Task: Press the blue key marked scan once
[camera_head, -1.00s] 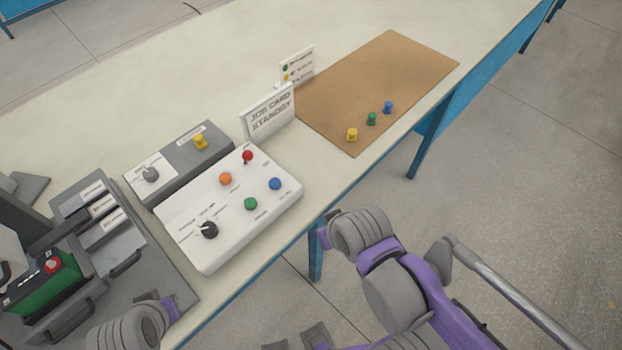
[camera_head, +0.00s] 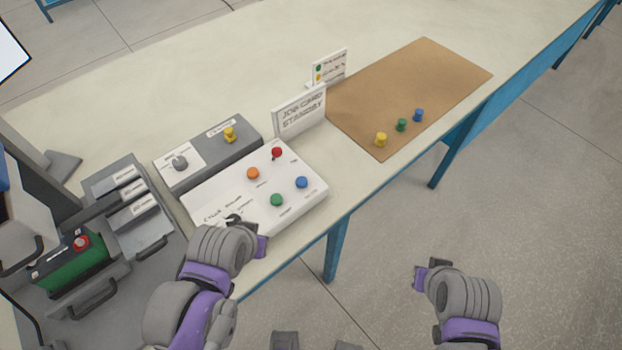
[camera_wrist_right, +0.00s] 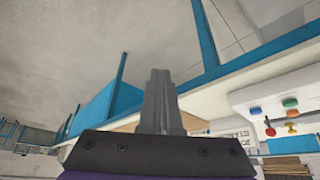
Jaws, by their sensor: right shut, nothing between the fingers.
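The white key panel (camera_head: 310,205) lies on the table, with a blue key (camera_head: 302,182) near its right corner. Its small label cannot be read. The blue key also shows in the right wrist view (camera_wrist_right: 256,111). A green key (camera_head: 277,200), an orange key (camera_head: 253,173) and a red key (camera_head: 276,153) are on the same panel. My left gripper (camera_head: 262,246) is at the panel's front left and hides part of it; its jaws cannot be made out. My right gripper (camera_head: 428,276) is right of the table edge, away from the keys; its fingers are shut and empty in the wrist view (camera_wrist_right: 160,100).
A grey box (camera_head: 212,156) with a knob and a yellow button stands behind the panel. A "JOB CARD STANDBY" sign (camera_head: 300,112) is behind it to the right. A brown mat (camera_head: 420,80) holds three coloured pegs. A grey fixture (camera_head: 110,275) with a green block is at left.

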